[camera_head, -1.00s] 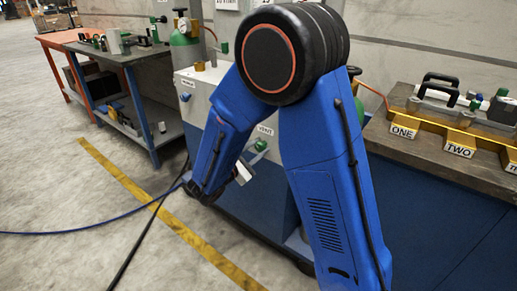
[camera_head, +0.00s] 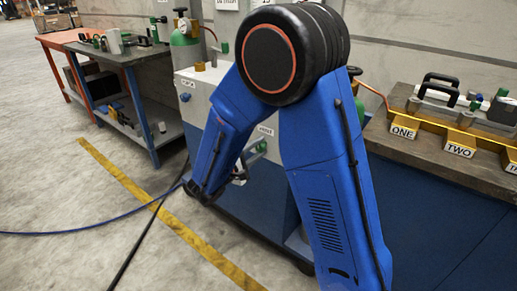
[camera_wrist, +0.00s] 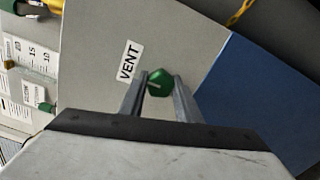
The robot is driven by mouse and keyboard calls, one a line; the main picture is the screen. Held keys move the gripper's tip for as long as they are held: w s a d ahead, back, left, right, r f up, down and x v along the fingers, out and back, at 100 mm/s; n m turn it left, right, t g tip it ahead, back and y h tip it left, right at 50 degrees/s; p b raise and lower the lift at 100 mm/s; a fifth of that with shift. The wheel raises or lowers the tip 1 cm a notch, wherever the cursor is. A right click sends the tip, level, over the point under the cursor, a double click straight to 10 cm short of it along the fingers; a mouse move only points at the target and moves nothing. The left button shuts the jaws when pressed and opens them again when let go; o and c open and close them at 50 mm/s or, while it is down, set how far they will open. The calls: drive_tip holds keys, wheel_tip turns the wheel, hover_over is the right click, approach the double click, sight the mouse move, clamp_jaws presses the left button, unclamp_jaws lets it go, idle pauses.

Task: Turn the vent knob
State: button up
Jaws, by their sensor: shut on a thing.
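The green vent knob (camera_wrist: 160,83) sits on a grey panel beside a white VENT label (camera_wrist: 129,61). In the wrist view my gripper (camera_wrist: 161,86) has one finger on each side of the knob and is shut on it. A pale line shows on the knob's face. In the head view the knob (camera_head: 262,147) shows green just below its label (camera_head: 265,130), with my gripper (camera_head: 250,159) against it. My blue arm partly hides the panel there.
A workbench (camera_head: 125,57) with tools is at the left. At the right, a bench holds a yellow rack (camera_head: 462,138) labelled ONE and TWO. Blue and black hoses lie on the floor.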

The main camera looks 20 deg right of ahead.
idle(0.5)
drive_tip(key=o, duration=1.1)
drive_tip(key=shift+c, duration=0.2)
drive_tip(key=v, duration=1.7)
drive_tip(key=shift+s+a, duration=0.15)
